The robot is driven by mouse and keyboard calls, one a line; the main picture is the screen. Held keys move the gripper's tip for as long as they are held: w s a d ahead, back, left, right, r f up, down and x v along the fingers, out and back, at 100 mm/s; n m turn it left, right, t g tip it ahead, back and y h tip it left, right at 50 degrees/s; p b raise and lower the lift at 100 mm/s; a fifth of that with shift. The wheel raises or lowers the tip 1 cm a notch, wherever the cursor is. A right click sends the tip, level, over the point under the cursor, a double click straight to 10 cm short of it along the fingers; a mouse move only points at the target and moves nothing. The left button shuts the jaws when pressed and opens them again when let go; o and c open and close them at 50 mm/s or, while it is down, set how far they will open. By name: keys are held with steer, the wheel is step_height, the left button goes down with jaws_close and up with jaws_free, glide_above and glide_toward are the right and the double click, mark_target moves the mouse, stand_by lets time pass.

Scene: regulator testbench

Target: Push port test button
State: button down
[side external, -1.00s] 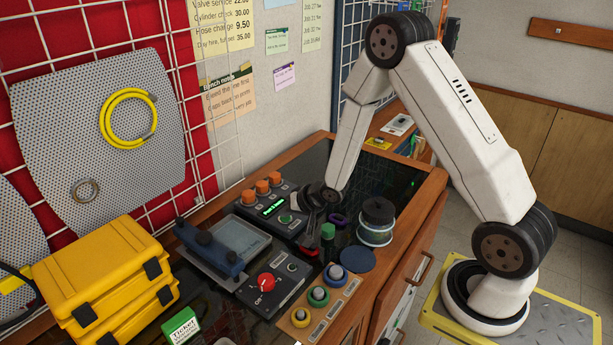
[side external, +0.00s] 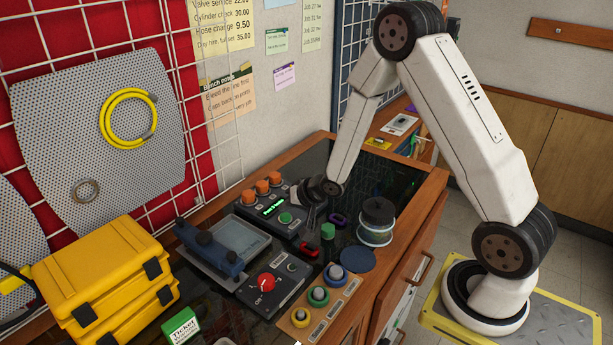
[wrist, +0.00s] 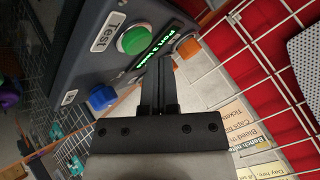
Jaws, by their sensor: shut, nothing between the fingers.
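The port test box is a dark grey unit (side external: 262,221) with orange knobs along its back and a lit green display (side external: 275,206). Its green test button (side external: 286,218) is in plain view in the side view. In the wrist view the button (wrist: 133,40) sits beside a "Test" label (wrist: 108,33), left of the display (wrist: 158,42). My gripper (wrist: 167,62) is shut and empty. In the wrist view its fingertips overlap the panel near the display's lower end, right of the button. Contact with the panel cannot be told.
A blue knob (wrist: 102,97) shows in the wrist view. A wire grid wall (wrist: 268,60) stands behind.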

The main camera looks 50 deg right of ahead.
mark_target(288, 218)
steer(key=shift+r, duration=2.5)
steer(key=shift+s, duration=0.1)
steer(key=shift+s+a+r, duration=0.1)
steer(key=shift+s+r, duration=0.05)
steer(key=s+a+r+n+g, duration=0.2)
steer(key=s+a+n+g, duration=0.1)
steer(key=s, duration=0.6)
steer(key=s+a+r+n+g+h, duration=0.1)
steer(key=s+a+n+g, duration=0.2)
steer(key=s, duration=0.5)
steer(key=shift+s+a+r+n+g, duration=0.35)
steer(key=shift+s+a+n, duration=0.1)
steer(key=shift+n, duration=0.45)
steer(key=shift+w, duration=0.1)
